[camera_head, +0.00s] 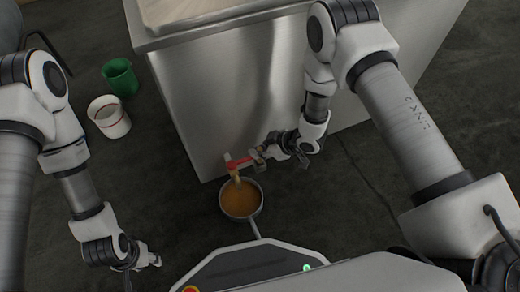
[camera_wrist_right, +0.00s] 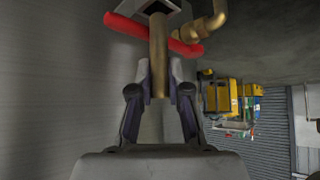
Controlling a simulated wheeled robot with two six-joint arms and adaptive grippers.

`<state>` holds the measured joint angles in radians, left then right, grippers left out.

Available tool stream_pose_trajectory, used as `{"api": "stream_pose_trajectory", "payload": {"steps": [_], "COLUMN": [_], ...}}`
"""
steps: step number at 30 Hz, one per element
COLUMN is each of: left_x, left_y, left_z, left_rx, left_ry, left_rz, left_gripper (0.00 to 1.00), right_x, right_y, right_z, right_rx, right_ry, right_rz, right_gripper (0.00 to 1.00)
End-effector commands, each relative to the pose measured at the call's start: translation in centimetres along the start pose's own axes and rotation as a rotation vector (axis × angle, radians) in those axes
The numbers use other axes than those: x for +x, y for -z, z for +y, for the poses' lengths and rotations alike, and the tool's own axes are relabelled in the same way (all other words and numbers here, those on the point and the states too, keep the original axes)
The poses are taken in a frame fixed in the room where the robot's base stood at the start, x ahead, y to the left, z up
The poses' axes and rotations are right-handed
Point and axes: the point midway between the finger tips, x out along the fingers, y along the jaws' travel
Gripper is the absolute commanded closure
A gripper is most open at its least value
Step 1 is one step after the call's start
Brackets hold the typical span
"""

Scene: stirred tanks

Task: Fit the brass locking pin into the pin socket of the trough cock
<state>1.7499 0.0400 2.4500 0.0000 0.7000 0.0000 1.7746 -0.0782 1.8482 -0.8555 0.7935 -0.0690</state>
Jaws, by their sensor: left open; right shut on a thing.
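The brass locking pin (camera_wrist_right: 158,58) is a plain rod between the fingers of my right gripper (camera_wrist_right: 160,84), which is shut on it. In the right wrist view the pin's far end overlaps a grey square fitting (camera_wrist_right: 178,7); I cannot tell whether it is inside. The trough cock has a red lever (camera_wrist_right: 126,25) crossing behind the pin and a bent brass spout (camera_wrist_right: 212,22). In the head view the red lever (camera_head: 238,162) is low on the metal trough (camera_head: 210,95), with my right gripper (camera_head: 268,151) close at its right. My left gripper (camera_head: 152,257) is open and empty, low at the left.
A pan of orange-brown liquid (camera_head: 241,199) stands below the cock, its handle toward me. A green bucket (camera_head: 120,78) and a white bucket with a red band (camera_head: 109,117) stand on the floor at left. Yellow equipment (camera_wrist_right: 222,95) shows far off at right.

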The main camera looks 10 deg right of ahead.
Motion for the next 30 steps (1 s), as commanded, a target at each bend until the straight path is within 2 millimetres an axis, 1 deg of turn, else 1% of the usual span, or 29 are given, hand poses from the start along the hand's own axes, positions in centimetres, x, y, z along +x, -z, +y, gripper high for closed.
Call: {"api": "stream_pose_trajectory", "payload": {"steps": [7,13,26,30], "left_x": [-0.03,-0.51,-0.44,-0.79], "left_y": [0.00,0.00,0.00,0.00], "left_z": [0.00,0.00,0.00,0.01], "left_rx": [0.000,0.000,0.000,0.000], "left_ry": [0.000,0.000,0.000,0.000], "left_rz": [0.000,0.000,0.000,0.000], "left_gripper": [0.58,0.58,0.58,0.58], "right_x": [-0.02,-0.09,0.00,-0.09], "right_y": [0.03,0.11,0.03,0.10], "right_z": [0.02,0.04,0.03,0.02], "right_rx": [0.000,0.000,0.000,0.000], "right_ry": [0.000,-0.001,0.000,0.000], "right_rz": [0.000,0.001,0.001,0.000], "right_gripper": [1.00,1.00,1.00,1.00]}}
